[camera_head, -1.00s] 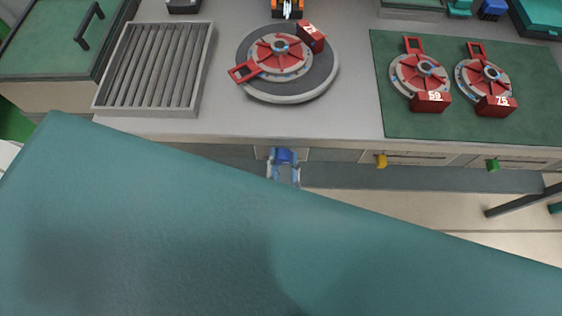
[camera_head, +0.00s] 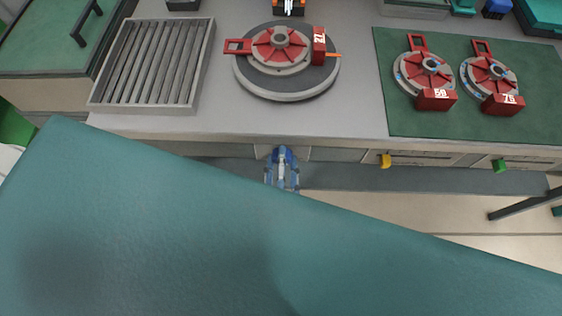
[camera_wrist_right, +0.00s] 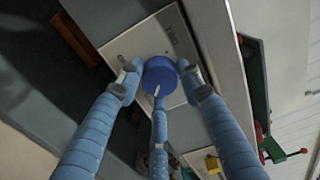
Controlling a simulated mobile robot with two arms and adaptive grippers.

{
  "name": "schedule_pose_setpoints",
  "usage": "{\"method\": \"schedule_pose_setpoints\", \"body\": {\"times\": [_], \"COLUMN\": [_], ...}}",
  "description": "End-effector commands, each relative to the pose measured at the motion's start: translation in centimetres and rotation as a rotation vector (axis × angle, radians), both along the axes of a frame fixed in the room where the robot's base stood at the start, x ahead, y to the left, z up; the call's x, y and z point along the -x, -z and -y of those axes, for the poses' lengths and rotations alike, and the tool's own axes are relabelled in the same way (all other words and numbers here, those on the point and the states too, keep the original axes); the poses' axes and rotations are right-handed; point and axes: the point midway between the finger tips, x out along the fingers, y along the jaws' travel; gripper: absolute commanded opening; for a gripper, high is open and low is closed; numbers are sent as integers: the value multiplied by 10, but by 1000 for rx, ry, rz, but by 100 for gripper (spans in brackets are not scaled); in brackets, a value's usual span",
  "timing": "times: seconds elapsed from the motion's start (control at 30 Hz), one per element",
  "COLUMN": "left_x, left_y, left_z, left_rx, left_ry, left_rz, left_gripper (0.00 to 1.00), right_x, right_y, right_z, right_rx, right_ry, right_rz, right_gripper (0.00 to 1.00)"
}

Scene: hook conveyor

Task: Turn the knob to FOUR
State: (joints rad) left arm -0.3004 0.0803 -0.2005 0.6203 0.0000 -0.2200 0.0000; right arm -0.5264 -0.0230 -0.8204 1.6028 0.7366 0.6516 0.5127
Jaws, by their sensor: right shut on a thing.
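The blue knob (camera_wrist_right: 160,76) sits on a pale panel (camera_wrist_right: 136,43) in the right wrist view, with a white pointer line on its face. In the head view, the right gripper (camera_head: 282,178) is under the front edge of the counter, at the knob (camera_head: 284,154). My left gripper is not in view.
A turntable (camera_head: 285,96) on the counter carries a red-and-grey disc (camera_head: 275,47). A slatted rack (camera_head: 150,65) stands left of it. Two similar discs lie on a green mat (camera_head: 480,125) at the right. Yellow (camera_head: 385,161) and green (camera_head: 499,166) knobs are on the counter front.

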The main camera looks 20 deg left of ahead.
Motion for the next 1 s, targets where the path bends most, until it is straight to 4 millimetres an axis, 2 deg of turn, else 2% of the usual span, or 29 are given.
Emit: {"method": "schedule_pose_setpoints", "body": {"times": [0.03, 0.47, 0.5, 0.6, 1.0], "left_x": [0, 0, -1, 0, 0], "left_y": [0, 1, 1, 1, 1], "left_z": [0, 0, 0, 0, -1], "left_rx": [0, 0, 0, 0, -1], "left_ry": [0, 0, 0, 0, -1], "left_rz": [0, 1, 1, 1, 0], "left_gripper": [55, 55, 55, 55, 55], "right_x": [-5, -5, -5, -5, -2], "right_y": [-4, -3, -3, -3, -1], "right_z": [6, 7, 7, 6, 3], "right_rx": [-12, -21, -21, -20, -17], "right_ry": [18, 19, 19, 18, 8], "right_rz": [9, 4, 4, 4, -2], "right_gripper": [10, 10, 38, 55, 55]}}
